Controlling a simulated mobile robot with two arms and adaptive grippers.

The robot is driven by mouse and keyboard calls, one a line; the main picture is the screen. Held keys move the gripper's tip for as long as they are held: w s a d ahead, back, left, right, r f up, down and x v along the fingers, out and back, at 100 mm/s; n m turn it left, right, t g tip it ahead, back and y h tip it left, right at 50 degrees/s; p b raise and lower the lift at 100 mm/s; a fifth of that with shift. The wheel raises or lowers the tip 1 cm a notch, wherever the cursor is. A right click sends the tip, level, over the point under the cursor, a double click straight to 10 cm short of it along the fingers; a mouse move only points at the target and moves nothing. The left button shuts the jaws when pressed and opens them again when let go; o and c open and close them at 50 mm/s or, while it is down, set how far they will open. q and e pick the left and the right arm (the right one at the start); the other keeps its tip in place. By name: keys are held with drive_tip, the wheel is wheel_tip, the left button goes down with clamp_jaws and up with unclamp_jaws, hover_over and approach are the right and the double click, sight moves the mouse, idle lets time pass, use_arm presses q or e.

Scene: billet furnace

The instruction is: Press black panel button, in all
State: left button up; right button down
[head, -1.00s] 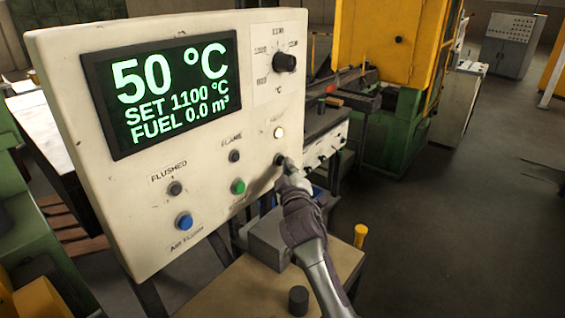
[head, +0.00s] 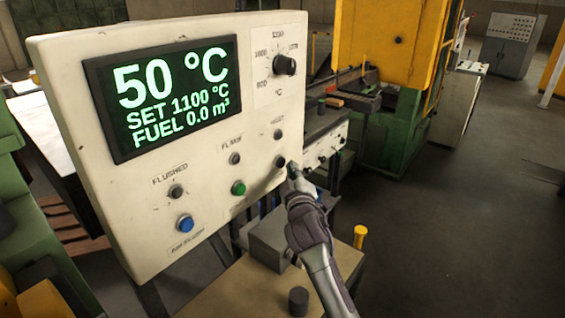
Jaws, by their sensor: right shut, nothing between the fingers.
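A cream control panel (head: 215,215) stands at the left of the head view. Its black button (head: 281,161) is at the lower right of the panel, below a small lamp (head: 278,134) that is dark. My right gripper (head: 292,168) is shut and empty, with its tip just right of the black button. Whether the tip touches the button or the panel edge I cannot tell. The screen (head: 165,90) reads 50 °C, SET 1100 °C, FUEL 0.0 m³. My left gripper is not in view.
The panel also has a green button (head: 238,188), a blue button (head: 185,223) and a black dial (head: 285,65). A bench with a grey block (head: 270,243) and a yellow-topped peg (head: 360,236) lies below. Open floor is at the right.

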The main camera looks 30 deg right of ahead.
drive_tip(key=shift+d, duration=0.1)
drive_tip(key=s, duration=0.1)
drive_tip(key=s+d+p, duration=0.1)
drive_tip(key=s, duration=0.1)
drive_tip(key=s+p, duration=0.1)
drive_tip(key=shift+s+d, duration=0.3)
drive_tip(key=shift+d, duration=0.1)
idle(0.7)
